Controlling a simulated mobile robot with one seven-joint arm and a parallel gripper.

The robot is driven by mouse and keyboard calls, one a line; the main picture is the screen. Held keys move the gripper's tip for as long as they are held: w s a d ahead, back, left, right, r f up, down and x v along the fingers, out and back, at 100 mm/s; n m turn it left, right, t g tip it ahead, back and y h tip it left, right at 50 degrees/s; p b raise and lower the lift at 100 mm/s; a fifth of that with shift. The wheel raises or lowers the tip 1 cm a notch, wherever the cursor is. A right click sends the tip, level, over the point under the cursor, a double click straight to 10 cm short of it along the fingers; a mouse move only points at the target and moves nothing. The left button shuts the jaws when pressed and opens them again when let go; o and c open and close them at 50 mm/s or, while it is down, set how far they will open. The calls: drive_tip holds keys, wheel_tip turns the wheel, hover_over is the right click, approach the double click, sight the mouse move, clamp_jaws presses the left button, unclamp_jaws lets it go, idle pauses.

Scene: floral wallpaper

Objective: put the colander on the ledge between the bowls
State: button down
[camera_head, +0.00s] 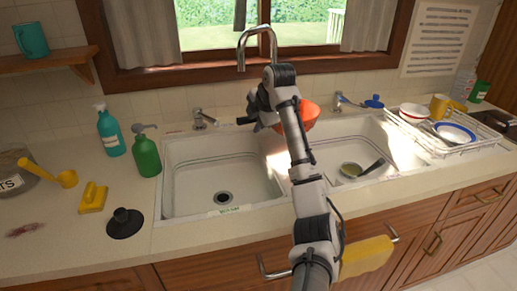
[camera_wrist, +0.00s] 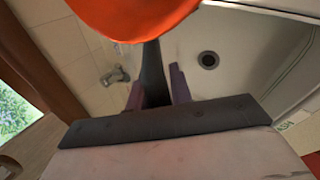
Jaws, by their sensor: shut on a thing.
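My gripper (camera_wrist: 155,88) is shut on the dark handle (camera_wrist: 153,68) of the orange colander (camera_wrist: 135,15). In the head view the orange colander (camera_head: 307,114) is partly hidden behind my arm, near the back of the sink. It appears raised above the sink. The ledge (camera_head: 276,158) runs between the left bowl (camera_head: 190,180) and the right bowl (camera_head: 400,160), partly covered by my arm. The wrist view shows a bowl with a round drain (camera_wrist: 208,60) beside the handle.
Taps (camera_head: 203,119) stand behind the bowls, with a tall faucet (camera_head: 257,45) near the window. A dark-handled pan (camera_head: 350,169) lies in the right bowl. A dish rack (camera_head: 440,148) with crockery stands at right. Soap bottles (camera_head: 146,155) and a black plunger-like item (camera_head: 124,222) stand at left.

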wheel_tip(320, 180, down, 10)
drive_tip(key=p, duration=0.2)
drive_tip(key=c, duration=1.3)
unclamp_jaws()
drive_tip(key=shift+f, duration=0.2)
drive_tip(key=shift+o, duration=0.2)
